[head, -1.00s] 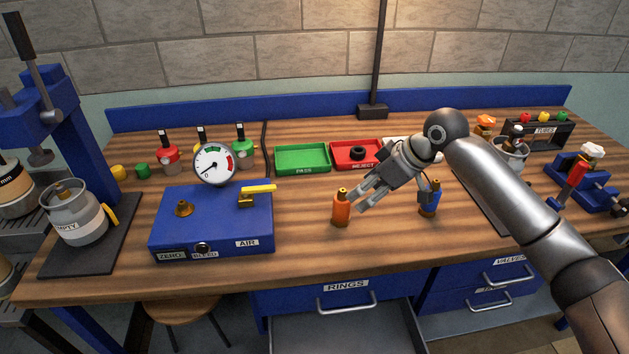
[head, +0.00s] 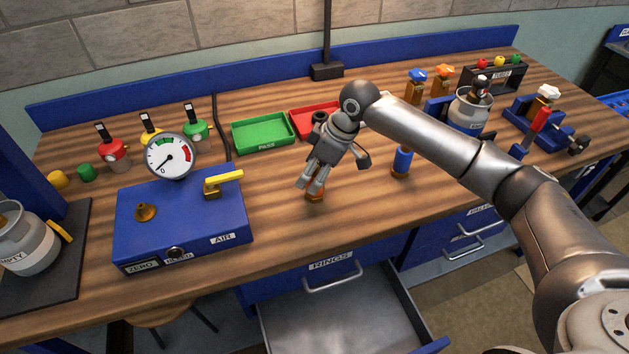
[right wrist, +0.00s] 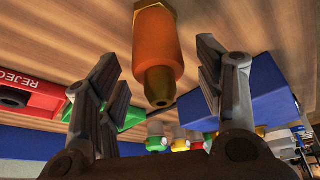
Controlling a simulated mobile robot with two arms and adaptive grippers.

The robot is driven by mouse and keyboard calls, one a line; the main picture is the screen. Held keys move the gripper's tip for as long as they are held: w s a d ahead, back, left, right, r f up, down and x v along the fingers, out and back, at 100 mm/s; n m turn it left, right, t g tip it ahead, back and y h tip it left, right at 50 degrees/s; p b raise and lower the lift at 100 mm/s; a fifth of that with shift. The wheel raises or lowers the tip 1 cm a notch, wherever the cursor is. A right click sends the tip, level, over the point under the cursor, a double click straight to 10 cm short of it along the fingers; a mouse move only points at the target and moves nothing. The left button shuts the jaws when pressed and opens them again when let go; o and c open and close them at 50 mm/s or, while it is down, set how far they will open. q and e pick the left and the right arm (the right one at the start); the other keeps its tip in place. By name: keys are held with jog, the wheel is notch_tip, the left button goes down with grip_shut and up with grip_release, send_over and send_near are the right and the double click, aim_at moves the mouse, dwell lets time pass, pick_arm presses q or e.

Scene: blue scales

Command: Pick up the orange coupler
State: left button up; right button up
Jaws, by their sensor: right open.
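The orange coupler (head: 316,196) stands on the wooden bench, mostly hidden behind my right gripper (head: 314,182) in the head view. In the right wrist view the orange coupler (right wrist: 157,52), with its brass hex end and dark tip, shows between the two fingers of my right gripper (right wrist: 157,72). The fingers are open, with a visible gap on each side of the coupler. My left gripper is in neither view.
A blue coupler (head: 402,161) stands to the right of my gripper. A blue test box (head: 185,226) with a gauge (head: 169,156) and yellow lever stands left. Green (head: 263,148) and red (head: 300,132) trays lie behind. The rings drawer (head: 335,320) is open below.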

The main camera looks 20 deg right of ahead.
aim_at(318, 197)
jog(key=shift+x, duration=1.2)
jog(key=shift+f, duration=0.4)
jog(key=shift+c, duration=0.2)
jog(key=c, duration=0.5)
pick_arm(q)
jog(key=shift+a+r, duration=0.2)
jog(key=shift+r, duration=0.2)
pick_arm(e)
jog(key=c, duration=0.7)
